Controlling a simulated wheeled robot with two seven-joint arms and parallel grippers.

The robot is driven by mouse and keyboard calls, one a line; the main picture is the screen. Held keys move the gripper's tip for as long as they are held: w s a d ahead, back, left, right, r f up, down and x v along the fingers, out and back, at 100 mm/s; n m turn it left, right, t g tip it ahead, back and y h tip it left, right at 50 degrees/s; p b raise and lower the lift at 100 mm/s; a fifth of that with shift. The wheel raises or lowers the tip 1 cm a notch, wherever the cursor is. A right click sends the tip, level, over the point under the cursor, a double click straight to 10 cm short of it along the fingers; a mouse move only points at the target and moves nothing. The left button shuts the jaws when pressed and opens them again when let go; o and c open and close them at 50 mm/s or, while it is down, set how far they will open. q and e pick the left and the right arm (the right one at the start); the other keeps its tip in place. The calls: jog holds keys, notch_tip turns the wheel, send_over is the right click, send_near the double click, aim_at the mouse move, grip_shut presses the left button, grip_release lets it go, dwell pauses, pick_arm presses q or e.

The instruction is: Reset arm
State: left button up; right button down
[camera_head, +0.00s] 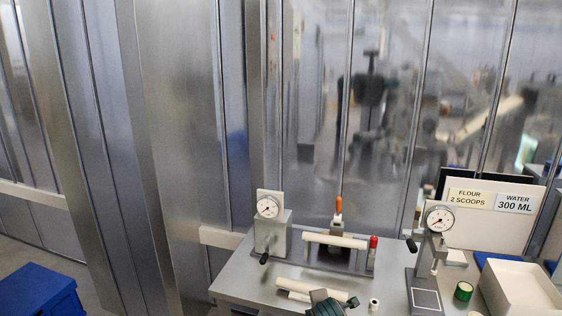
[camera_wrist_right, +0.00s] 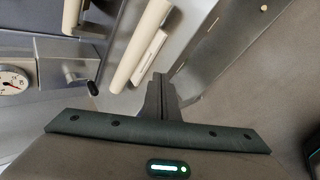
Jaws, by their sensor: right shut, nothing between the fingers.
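My right gripper (camera_wrist_right: 160,90) shows in the right wrist view with its two dark fingers together and nothing between them. It points toward the table edge beside a pale rolling pin (camera_wrist_right: 138,50), with no visible contact. In the head view, a dark green-grey part of my arm (camera_head: 326,303) shows at the bottom edge, in front of a pale rolling pin (camera_head: 312,289); its fingers cannot be made out there. My left gripper is in neither view.
The metal table (camera_head: 238,279) holds a left gauge stand (camera_head: 271,235), a right gauge stand (camera_head: 436,240), a roller on a stand (camera_head: 335,240) and a white tray (camera_head: 520,288). A sign board (camera_head: 492,225) stands behind. A blue bin (camera_head: 40,292) is on the floor at left.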

jog(key=s+d+f+m+g, duration=0.1)
jog(key=s+f+m, duration=0.2)
jog(key=s, duration=0.5)
jog(key=s+d+f+m+g, duration=0.1)
jog(key=s+f+m, duration=0.25)
jog(key=s, duration=0.45)
jog(key=s+d+r+m+g, duration=0.1)
jog(key=s+d+r+m, duration=0.2)
jog(key=s, duration=1)
jog(key=s+d+m+g, duration=0.1)
jog(key=s+d+m, duration=0.3)
jog(key=s, duration=0.8)
jog(key=s+d+r+m+g, duration=0.15)
jog(key=s+m, duration=0.35)
jog(key=s, duration=0.8)
notch_tip(320, 180, down, 36)
jog(key=s+g+b, duration=0.1)
jog(key=b, duration=0.7)
jog(key=s+d+f+b, duration=0.1)
jog(key=s+f+b, duration=0.3)
jog(key=s+f, duration=0.5)
jog(key=s+d+f+g+b, duration=0.1)
jog(key=s+d+f+b, duration=0.1)
jog(key=s+f, duration=0.7)
notch_tip(320, 180, down, 7)
jog(key=shift+s+d+f+n+b, duration=0.2)
jog(key=shift+n+b, duration=0.25)
jog(key=shift+b, duration=0.4)
